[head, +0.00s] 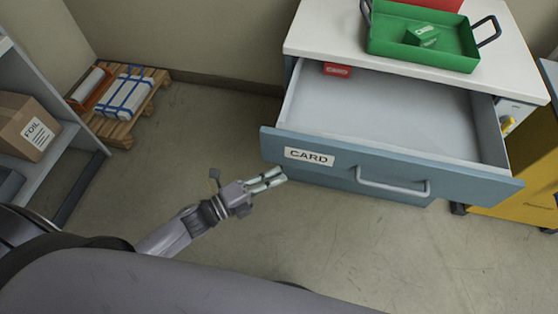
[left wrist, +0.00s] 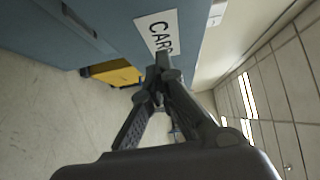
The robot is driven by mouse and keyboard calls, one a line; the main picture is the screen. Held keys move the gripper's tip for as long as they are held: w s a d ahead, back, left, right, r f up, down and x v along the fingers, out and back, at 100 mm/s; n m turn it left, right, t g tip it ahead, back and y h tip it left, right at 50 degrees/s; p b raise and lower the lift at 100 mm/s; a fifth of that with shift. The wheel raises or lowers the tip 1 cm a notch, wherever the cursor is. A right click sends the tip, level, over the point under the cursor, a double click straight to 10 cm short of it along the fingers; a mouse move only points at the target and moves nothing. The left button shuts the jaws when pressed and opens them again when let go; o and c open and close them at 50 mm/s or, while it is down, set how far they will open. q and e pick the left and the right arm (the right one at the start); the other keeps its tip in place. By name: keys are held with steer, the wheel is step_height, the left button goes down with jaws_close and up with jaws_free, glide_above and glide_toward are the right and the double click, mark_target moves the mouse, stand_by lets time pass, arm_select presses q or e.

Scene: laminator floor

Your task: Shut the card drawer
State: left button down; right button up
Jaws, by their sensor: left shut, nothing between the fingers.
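The card drawer (head: 400,165) is blue-fronted, with a white "CARD" label (head: 309,156) and a metal bar handle (head: 393,187). It stands pulled well out of the cabinet, and its grey inside shows a small red box (head: 337,70) at the back left. My left gripper (head: 280,178) is shut and empty, just in front of the drawer front's left end, below the label. In the left wrist view the fingers (left wrist: 160,65) overlap the lower edge of the label (left wrist: 160,32); whether they touch the front I cannot tell. My right gripper is not in view.
The white cabinet top (head: 310,30) bears a green tray (head: 420,53) with a green box in it. A yellow cart (head: 525,180) stands at the right. A pallet (head: 120,125) and a shelf with a FOIL box (head: 28,127) are at the left. Floor before the drawer is clear.

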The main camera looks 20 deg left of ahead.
arm_select(q)
steer(key=w, duration=0.4)
steer(key=shift+w+d, duration=0.1)
steer(key=shift+w, duration=0.05)
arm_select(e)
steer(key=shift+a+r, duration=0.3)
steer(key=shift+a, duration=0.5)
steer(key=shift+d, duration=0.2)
